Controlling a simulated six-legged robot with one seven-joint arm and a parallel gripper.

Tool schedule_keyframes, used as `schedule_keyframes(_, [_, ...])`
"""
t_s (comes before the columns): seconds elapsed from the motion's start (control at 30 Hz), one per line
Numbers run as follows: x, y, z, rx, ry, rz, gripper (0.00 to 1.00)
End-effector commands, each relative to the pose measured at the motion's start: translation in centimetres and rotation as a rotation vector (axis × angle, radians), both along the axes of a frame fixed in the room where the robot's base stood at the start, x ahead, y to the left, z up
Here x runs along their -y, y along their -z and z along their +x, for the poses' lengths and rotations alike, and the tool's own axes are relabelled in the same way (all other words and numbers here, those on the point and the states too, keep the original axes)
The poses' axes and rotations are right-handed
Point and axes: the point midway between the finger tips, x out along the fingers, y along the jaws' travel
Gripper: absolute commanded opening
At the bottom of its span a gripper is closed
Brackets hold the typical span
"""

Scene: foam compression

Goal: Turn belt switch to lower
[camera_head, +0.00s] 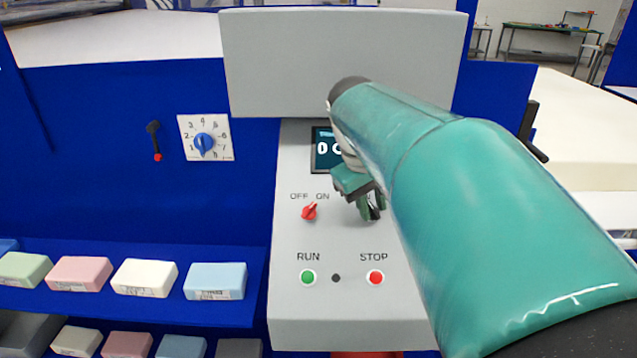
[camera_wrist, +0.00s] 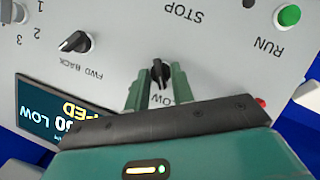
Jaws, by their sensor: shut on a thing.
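The grey control panel (camera_head: 300,165) carries a small black knob (camera_wrist: 160,72), seen in the wrist view with the label LOW beside it. My gripper (camera_head: 368,205) is at the panel, right of the red OFF/ON switch (camera_head: 310,212) in the head view. In the wrist view its two green fingers (camera_wrist: 155,86) stand on either side of the black knob and are shut on it. In the head view my gripper and arm hide most of the knob and its labels. The display (camera_wrist: 48,112) shows LOW, with other text partly covered.
A FWD/BACK knob (camera_wrist: 76,42) sits near the gripper. The green RUN button (camera_head: 308,277) and red STOP button (camera_head: 376,277) lie below. Left are a blue dial (camera_head: 204,145), a black lever (camera_head: 154,140) and shelves of foam blocks (camera_head: 145,278).

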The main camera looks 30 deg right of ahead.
Motion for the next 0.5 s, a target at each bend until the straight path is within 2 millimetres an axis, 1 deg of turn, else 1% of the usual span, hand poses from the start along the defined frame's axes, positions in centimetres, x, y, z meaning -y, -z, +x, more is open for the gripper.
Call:
schedule_keyframes(0.2, [-0.11,-0.06,0.07,-0.027,-0.091,-0.046,0.01])
schedule_keyframes(0.5, [-0.12,-0.06,0.05,-0.042,-0.132,-0.068,0.01])
